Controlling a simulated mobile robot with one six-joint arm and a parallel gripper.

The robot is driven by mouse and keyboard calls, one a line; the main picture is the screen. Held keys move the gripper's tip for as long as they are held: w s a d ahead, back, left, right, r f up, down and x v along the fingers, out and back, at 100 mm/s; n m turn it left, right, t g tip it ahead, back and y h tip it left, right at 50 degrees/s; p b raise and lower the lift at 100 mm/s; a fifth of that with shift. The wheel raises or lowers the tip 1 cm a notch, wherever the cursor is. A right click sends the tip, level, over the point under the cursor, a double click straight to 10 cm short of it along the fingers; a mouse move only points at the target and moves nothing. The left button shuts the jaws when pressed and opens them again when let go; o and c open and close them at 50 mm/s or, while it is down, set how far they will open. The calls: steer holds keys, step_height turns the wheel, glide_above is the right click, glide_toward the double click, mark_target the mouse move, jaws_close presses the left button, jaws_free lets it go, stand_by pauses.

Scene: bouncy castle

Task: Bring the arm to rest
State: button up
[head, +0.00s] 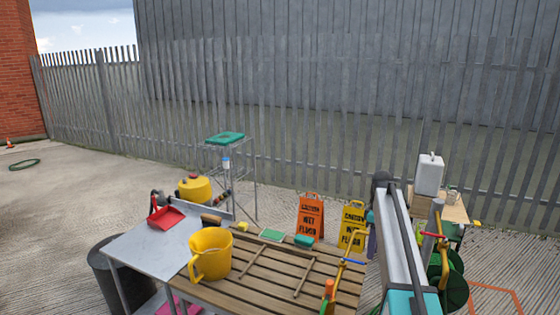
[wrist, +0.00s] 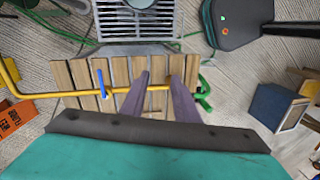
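My gripper (wrist: 164,80) shows in the wrist view as two purple-grey fingers standing apart, with nothing clamped between them. It is over the edge of a slatted wooden table (wrist: 120,72). A yellow rod (wrist: 60,94) with a blue clip and a green end crosses the slats behind the fingers. I cannot tell its distance from the fingertips. In the head view, the same slatted table (head: 262,272) is at the bottom centre, with the yellow rod (head: 343,262) at its right edge. I cannot clearly make out my gripper's fingers in the head view.
A yellow jug (head: 211,254) stands on the slatted table. A grey table (head: 150,245) holds a red dustpan (head: 166,215). Orange (head: 310,216) and yellow (head: 352,226) floor signs stand behind. A small table with a white canister (head: 429,174) is at right. Open concrete lies at left.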

steer(key=s+a+f+m+t, duration=0.1)
steer(key=s+a+f+m, duration=0.6)
steer(key=s+f, duration=0.7)
steer(key=s+a+f+m+t, duration=0.1)
steer(key=s+a+f+m, duration=0.4)
steer(key=s+a+f, duration=0.65)
steer(key=s+d+f+g+b, duration=0.2)
steer(key=s+f+g+b, duration=0.4)
steer(key=s+f, duration=2.2)
step_height(320, 180, down, 2)
steer(key=b, duration=0.4)
steer(key=shift+d+f+n+h, duration=0.25)
steer(key=shift+d+n+h, duration=0.05)
steer(key=shift+d+h, duration=0.1)
